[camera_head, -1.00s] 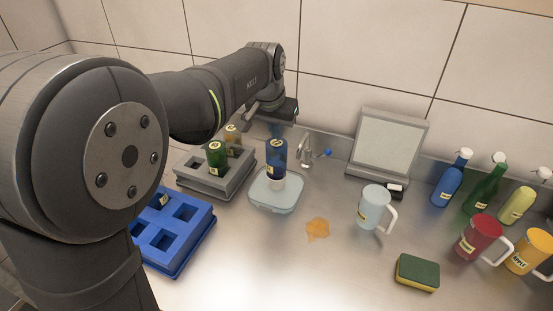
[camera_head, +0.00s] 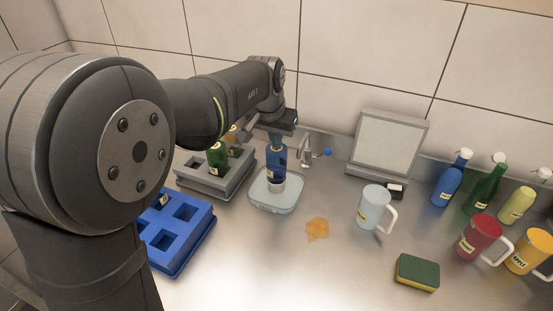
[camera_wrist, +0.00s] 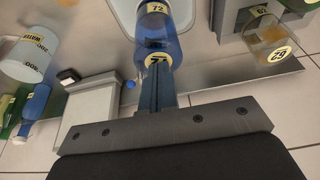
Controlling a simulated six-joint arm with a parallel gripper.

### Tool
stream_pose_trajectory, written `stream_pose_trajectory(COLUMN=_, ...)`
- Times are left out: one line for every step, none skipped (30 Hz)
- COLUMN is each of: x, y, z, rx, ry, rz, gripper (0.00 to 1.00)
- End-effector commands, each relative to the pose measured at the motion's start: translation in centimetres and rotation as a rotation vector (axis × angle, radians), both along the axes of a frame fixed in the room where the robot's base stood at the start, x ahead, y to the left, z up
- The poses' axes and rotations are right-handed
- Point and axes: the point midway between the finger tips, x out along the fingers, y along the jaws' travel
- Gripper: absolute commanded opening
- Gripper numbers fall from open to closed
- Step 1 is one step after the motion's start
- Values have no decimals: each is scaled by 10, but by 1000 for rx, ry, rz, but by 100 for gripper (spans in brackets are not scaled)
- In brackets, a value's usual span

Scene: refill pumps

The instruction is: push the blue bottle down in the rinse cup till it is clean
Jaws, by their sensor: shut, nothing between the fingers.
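The blue bottle (camera_head: 276,163) stands upright in the pale rinse cup (camera_head: 277,186), which sits in a light blue basin. My gripper (camera_head: 276,138) is shut and empty, directly above the bottle with its fingers pointing down at the bottle's top. In the wrist view the shut fingers (camera_wrist: 157,85) reach the near end of the blue bottle (camera_wrist: 158,38), which bears a yellow label. They overlap the bottle there; whether they touch it I cannot tell for sure. The bottle's lower part is hidden by the cup.
A grey rack (camera_head: 236,183) with a green and an amber bottle stands at left, close to the basin (camera_head: 262,203). A tap (camera_head: 306,150) stands just right of it. A blue rack (camera_head: 178,250), an orange spill (camera_head: 317,229), a clear mug (camera_head: 374,208) and a sponge (camera_head: 417,272) lie around.

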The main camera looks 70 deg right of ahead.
Motion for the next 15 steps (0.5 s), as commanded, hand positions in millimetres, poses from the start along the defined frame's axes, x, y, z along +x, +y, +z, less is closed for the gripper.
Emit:
stream_pose_trajectory(x=0, y=0, z=1, rx=2, ry=0, rz=0, gripper=0)
stream_pose_trajectory(x=0, y=0, z=3, rx=1, ry=0, rz=0, gripper=0)
stream_pose_trajectory(x=0, y=0, z=5, rx=2, ry=0, rz=0, gripper=0)
stream_pose_trajectory(x=0, y=0, z=7, rx=2, ry=0, rz=0, gripper=0)
stream_pose_trajectory(x=0, y=0, z=9, rx=2, ry=0, rz=0, gripper=0)
stream_pose_trajectory(x=0, y=0, z=12, rx=1, ry=0, rz=0, gripper=0)
stream_pose_trajectory(x=0, y=0, z=14, rx=1, ry=0, rz=0, gripper=0)
stream_pose_trajectory(x=0, y=0, z=16, rx=0, ry=0, rz=0, gripper=0)
stream_pose_trajectory(x=0, y=0, z=18, rx=0, ry=0, rz=0, gripper=0)
stream_pose_trajectory(x=0, y=0, z=20, rx=0, ry=0, rz=0, gripper=0)
stream_pose_trajectory(x=0, y=0, z=22, rx=1, ry=0, rz=0, gripper=0)
stream_pose_trajectory(x=0, y=0, z=24, rx=1, ry=0, rz=0, gripper=0)
stream_pose_trajectory(x=0, y=0, z=26, rx=1, ry=0, rz=0, gripper=0)
stream_pose_trajectory(x=0, y=0, z=28, rx=0, ry=0, rz=0, gripper=0)
stream_pose_trajectory(x=0, y=0, z=30, rx=0, ry=0, rz=0, gripper=0)
